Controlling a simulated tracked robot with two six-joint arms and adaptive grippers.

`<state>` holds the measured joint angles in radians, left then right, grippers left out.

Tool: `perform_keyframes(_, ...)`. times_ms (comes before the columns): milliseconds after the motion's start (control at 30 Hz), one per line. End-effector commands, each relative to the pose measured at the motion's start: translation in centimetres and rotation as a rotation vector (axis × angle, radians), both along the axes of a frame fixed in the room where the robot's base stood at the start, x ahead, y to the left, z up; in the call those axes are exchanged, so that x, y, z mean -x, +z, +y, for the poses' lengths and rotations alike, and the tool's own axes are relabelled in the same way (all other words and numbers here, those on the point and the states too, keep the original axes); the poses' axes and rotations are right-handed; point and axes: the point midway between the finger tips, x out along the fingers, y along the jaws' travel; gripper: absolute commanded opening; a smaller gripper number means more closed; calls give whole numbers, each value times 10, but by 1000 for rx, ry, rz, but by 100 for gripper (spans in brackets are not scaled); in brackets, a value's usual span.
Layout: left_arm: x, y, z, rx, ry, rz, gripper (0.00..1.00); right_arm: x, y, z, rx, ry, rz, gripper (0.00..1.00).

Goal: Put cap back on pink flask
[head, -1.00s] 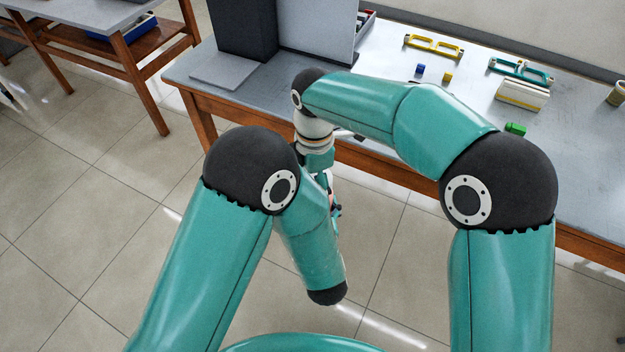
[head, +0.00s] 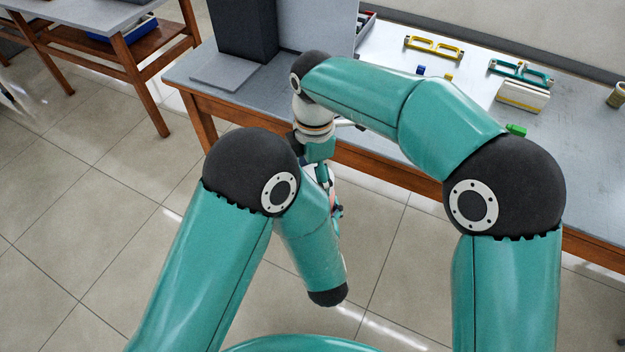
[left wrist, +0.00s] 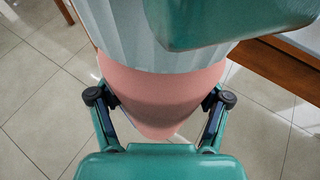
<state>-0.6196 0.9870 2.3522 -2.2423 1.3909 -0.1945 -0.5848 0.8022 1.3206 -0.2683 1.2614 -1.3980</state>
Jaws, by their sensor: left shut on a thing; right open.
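In the left wrist view, my left gripper (left wrist: 159,101) is shut on the pink flask (left wrist: 165,90), one finger on each side of its pink part. A pale, ribbed part (left wrist: 130,35) adjoins the pink; I cannot tell whether it belongs to the flask or is the cap. A teal part of my own body covers some of it. In the head view, a small pink bit of the flask (head: 333,196) shows beside my left arm. My right gripper (head: 324,172) is open and points down close to the flask, partly hidden. I cannot make out a separate cap.
The grey table (head: 570,165) lies behind my arms; its wooden front edge is close to my right wrist. Tiled floor lies below.

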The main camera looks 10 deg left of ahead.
Motion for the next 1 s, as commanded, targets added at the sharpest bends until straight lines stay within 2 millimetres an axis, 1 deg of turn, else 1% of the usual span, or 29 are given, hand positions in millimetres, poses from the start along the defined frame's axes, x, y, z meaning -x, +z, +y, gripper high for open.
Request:
perform_keyframes(33, 2, -5, 2, -6, 2, 14, 0, 0, 12, 2, -8, 0, -7, 100)
perform_keyframes(100, 2, -4, 2, -6, 2, 10, 0, 0, 16, 1, -5, 0, -5, 100)
perform_keyframes(400, 0, -1, 2, -3, 4, 1, 0, 1, 17, 0, -1, 2, -2, 100)
perform_keyframes(433, 0, -1, 2, -3, 4, 1, 0, 0, 17, 0, -1, 2, -2, 96)
perform_keyframes(500, 0, 0, 2, -3, 4, 0, 0, 0, 18, 0, -1, 13, -2, 96)
perform_keyframes(567, 0, 0, 2, -3, 4, 0, 0, -1, 23, 0, 0, 42, -5, 96)
perform_keyframes(800, 0, 0, 2, -2, 5, -2, 0, -4, 53, -3, 6, 250, -14, 96)
perform_keyframes(900, 0, 0, 2, -2, 5, -3, 0, -4, 58, -4, 7, 294, -14, 96)
perform_keyframes(1000, 0, 0, 2, -2, 5, -3, 0, -4, 59, -4, 8, 300, -12, 96)
